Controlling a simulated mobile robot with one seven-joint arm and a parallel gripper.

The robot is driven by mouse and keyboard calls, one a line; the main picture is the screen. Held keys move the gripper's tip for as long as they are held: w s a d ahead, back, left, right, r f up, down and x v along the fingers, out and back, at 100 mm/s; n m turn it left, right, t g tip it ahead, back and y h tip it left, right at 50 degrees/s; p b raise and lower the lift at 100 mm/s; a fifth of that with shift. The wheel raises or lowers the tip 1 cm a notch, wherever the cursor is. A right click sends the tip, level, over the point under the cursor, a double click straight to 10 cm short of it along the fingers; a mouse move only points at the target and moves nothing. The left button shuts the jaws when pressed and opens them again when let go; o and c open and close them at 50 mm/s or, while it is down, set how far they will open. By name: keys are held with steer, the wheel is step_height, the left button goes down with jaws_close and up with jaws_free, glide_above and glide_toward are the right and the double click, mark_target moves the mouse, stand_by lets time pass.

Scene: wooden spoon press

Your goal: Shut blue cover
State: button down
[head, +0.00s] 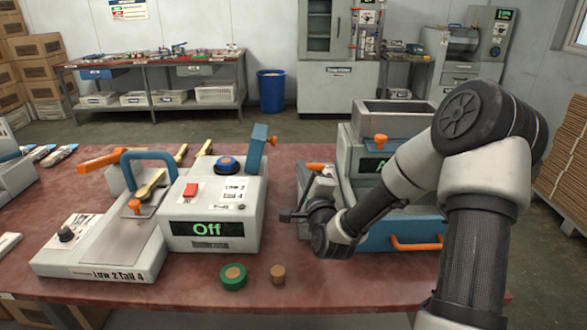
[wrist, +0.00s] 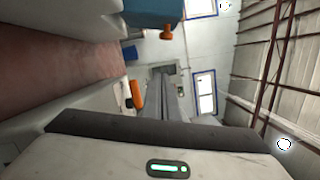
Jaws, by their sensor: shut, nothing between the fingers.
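A blue upright panel (head: 256,148) with an orange knob stands raised at the back right corner of the grey machine with the "Off" display (head: 200,229). It looks like the blue cover, standing open. In the wrist view a blue part (wrist: 153,12) with an orange knob shows at the top edge, likely the same panel. My gripper (head: 287,215) is shut and empty. It is to the right of the "Off" machine and lower than the panel, apart from it, in front of the second machine. The fingertips are small and partly unclear.
A blue arched handle (head: 150,156) stands over the left press. The second machine, at right, has a blue drawer with an orange handle (head: 415,243). A green round piece (head: 233,277) and a brown cylinder (head: 278,274) stand on the red table's front part (head: 190,300).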

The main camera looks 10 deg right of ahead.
steer(key=w+a+r+b, duration=0.1)
steer(key=w+a, duration=0.3)
steer(key=w, duration=0.5)
steer(key=shift+r, duration=0.45)
steer(key=shift+a, duration=0.1)
steer(key=w+a+r+n+g+p, duration=0.1)
steer(key=w+a+r+n+g, duration=0.1)
steer(key=a+r+n, duration=0.55)
steer(key=shift+w+a+f+n+g+h+p, duration=0.35)
steer(key=shift+a+f+n+p, duration=0.5)
steer(key=shift+a+n+p, duration=0.85)
steer(key=shift+w+a+f+n+g+h+p, duration=0.35)
steer(key=shift+a+f+n+p, duration=0.75)
steer(key=shift+a, duration=0.95)
steer(key=shift+w+a+f+n+g+h+p, duration=0.1)
steer(key=shift+w+a+f+n+h+p, duration=0.35)
steer(key=shift+a+n+p, duration=1.3)
steer(key=shift+s+a+f, duration=0.1)
steer(key=shift+s+f, duration=0.1)
